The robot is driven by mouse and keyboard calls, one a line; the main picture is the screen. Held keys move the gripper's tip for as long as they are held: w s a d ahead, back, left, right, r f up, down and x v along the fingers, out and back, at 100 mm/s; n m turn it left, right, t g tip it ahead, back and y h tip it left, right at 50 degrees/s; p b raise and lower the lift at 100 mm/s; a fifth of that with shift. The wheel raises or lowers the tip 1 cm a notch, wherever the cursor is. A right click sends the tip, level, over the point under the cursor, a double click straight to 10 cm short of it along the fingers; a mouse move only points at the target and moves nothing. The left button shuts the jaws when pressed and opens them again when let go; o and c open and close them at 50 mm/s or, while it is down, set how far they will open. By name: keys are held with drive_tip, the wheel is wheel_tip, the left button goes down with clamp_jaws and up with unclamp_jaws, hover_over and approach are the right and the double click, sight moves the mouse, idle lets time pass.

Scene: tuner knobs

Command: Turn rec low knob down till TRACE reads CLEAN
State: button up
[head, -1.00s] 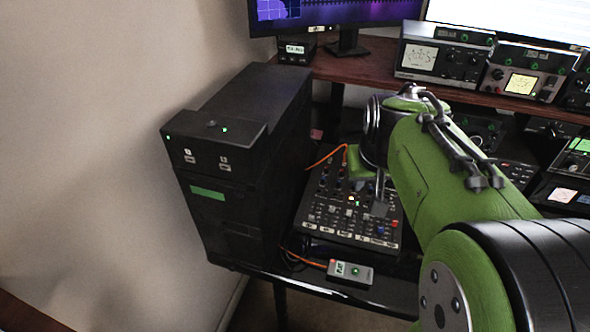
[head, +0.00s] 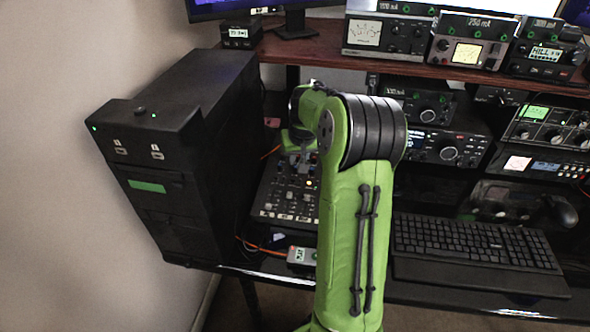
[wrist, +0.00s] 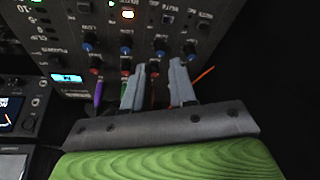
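The dark mixer panel (head: 268,192) lies on the desk, partly behind my arm. I cannot tell which is the rec low knob. My gripper (wrist: 158,66) has its two grey fingers apart. In the head view my arm mostly hides the gripper. A small lit display (wrist: 67,78) is on the panel; I cannot read a TRACE word anywhere.
A black tower (head: 185,150) stands left of the mixer. An orange cable (wrist: 204,74) runs beside the right finger.

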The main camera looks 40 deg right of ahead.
sight(295, 167)
drive_tip(key=b+x, duration=0.1)
drive_tip(key=x, duration=0.4)
drive_tip(key=shift+w+f, duration=0.15)
drive_tip(key=shift+f, duration=0.1)
clamp_jaws()
drive_tip(key=shift+r+n, duration=0.1)
drive_tip(key=shift+n, duration=0.2)
drive_tip(key=n+y+p, duration=0.1)
drive_tip(key=n+p, duration=0.1)
drive_tip(key=n, duration=0.1)
drive_tip(key=shift+d+r+n+p, duration=0.1)
drive_tip(key=shift+d+n+p, duration=0.05)
drive_tip(key=shift+n+p, duration=0.2)
drive_tip(key=shift+n+y+p, duration=0.8)
drive_tip(key=shift+n+p, duration=0.35)
drive_tip(key=shift+n, duration=1.1)
